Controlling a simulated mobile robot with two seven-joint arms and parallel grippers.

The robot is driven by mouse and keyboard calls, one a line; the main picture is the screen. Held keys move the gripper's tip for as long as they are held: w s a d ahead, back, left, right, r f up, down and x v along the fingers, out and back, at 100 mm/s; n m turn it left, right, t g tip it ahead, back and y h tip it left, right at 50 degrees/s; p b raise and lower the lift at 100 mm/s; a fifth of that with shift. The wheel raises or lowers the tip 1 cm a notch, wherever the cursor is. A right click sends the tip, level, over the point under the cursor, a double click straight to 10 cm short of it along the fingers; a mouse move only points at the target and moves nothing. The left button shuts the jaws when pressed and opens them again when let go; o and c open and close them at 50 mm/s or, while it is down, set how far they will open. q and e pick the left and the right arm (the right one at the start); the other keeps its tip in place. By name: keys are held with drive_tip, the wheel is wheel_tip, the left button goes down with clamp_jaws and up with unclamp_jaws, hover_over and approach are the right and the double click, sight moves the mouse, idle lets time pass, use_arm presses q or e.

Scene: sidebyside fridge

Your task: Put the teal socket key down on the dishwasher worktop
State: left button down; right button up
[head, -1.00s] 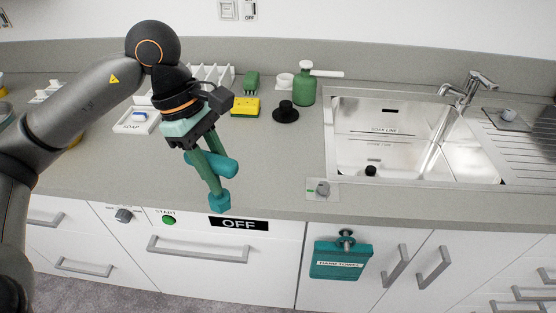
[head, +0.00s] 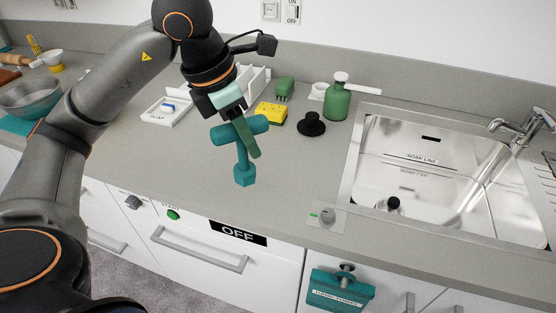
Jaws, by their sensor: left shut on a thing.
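The teal socket key (head: 243,160) has a thick cross handle at the top, a thin shaft and a hexagonal socket at the bottom. My left gripper (head: 246,135), with green fingers, is shut on its handle. My right gripper does not show.
Behind stand a soap tray (head: 167,111), a white rack (head: 253,82), a yellow sponge (head: 271,113), a green brush (head: 284,88), a black stopper (head: 311,124) and a green bottle (head: 337,102). The sink (head: 430,175) lies right. The worktop left of the key is clear.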

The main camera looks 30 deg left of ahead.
use_arm(q)
drive_tip(key=w+f, duration=0.3)
drive_tip(key=f, duration=0.1)
drive_tip(key=w+a+f+p, duration=0.1)
drive_tip(key=w+f, duration=0.3)
drive_tip(key=w+f+p, duration=0.1)
drive_tip(key=w+f, duration=0.2)
drive_tip(key=w, duration=0.1)
drive_tip(key=shift+w+a+f, duration=0.15)
drive_tip(key=shift+a+f, duration=0.2)
drive_tip(key=shift+f, duration=0.05)
drive_tip(key=shift+f, duration=0.2)
drive_tip(key=c, duration=0.6)
unclamp_jaws()
